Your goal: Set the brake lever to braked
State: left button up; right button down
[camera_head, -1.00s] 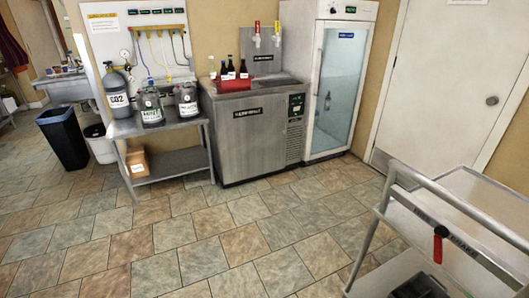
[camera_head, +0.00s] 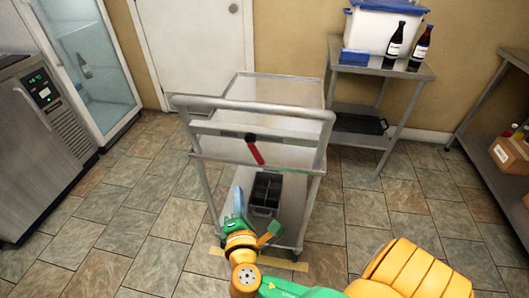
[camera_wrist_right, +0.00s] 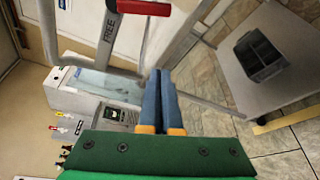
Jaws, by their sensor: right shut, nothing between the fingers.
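The brake lever (camera_head: 256,153) has a red handle and a black pivot. It sits on the front bar of a grey metal cart (camera_head: 250,104) and slants down and to the right from its pivot. Its red handle also shows at the top of the right wrist view (camera_wrist_right: 145,8), near a label reading FREE (camera_wrist_right: 108,28). My right gripper (camera_head: 238,193) is below and slightly left of the lever, apart from it. Its blue fingers (camera_wrist_right: 160,76) are together and empty. My left gripper is out of view.
A black divided bin (camera_head: 265,192) stands on the cart's lower shelf. A steel table (camera_head: 427,73) with a white tub (camera_head: 380,30) and two dark bottles is behind right. A glass-door fridge (camera_head: 85,60) is at left. Tiled floor is free left of the cart.

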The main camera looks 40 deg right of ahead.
aim_at(255, 150)
pick_arm(q)
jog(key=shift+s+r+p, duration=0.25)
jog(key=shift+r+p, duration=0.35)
jog(key=shift+p, duration=0.05)
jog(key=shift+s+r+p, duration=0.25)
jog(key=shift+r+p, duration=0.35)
pick_arm(e)
jog(key=w+d+r, duration=0.1)
jog(key=w+d, duration=0.4)
jog(key=d, duration=0.2)
jog(key=shift+d+r, duration=0.25)
jog(key=shift+d, duration=0.15)
